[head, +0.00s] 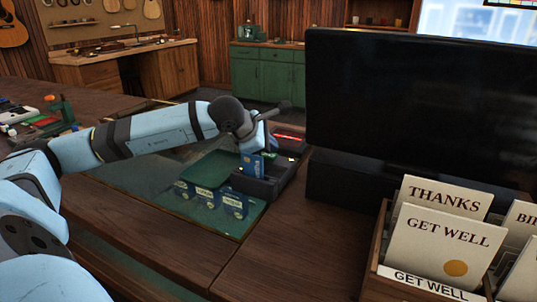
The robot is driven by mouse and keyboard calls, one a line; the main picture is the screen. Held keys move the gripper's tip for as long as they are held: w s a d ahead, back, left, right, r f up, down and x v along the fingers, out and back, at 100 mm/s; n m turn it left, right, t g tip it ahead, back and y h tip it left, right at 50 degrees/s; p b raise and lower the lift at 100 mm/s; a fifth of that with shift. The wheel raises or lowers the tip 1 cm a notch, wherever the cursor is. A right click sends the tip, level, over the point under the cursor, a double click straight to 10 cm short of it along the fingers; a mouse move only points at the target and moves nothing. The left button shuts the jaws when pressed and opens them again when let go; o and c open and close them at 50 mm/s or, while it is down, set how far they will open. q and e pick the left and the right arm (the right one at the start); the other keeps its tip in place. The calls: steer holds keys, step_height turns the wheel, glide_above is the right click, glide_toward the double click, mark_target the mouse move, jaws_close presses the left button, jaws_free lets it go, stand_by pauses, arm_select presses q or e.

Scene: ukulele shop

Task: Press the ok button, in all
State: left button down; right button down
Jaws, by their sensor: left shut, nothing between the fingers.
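My left arm reaches in from the left to a dark device (262,188) on the counter. My left gripper (268,149) is shut and empty, pointing down at the device's far part. Its fingertips are small and partly hidden by the hand, so I cannot tell whether they touch the device. No ok button can be made out. A red light strip (289,137) glows just behind the gripper. A blue card (251,167) stands upright at the device's left side. My right gripper is not in view.
Several blue packets (208,197) stand on a green mat (222,221) left of the device. A large dark screen (415,105) stands to the right. A wooden card rack (378,272) is at front right. The brown counter (285,262) is bare in front.

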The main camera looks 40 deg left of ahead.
mark_target(270, 155)
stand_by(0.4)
arm_select(q)
steer(key=shift+w+r+p, duration=0.1)
steer(key=shift+r+p, duration=0.2)
steer(key=shift+r, duration=0.45)
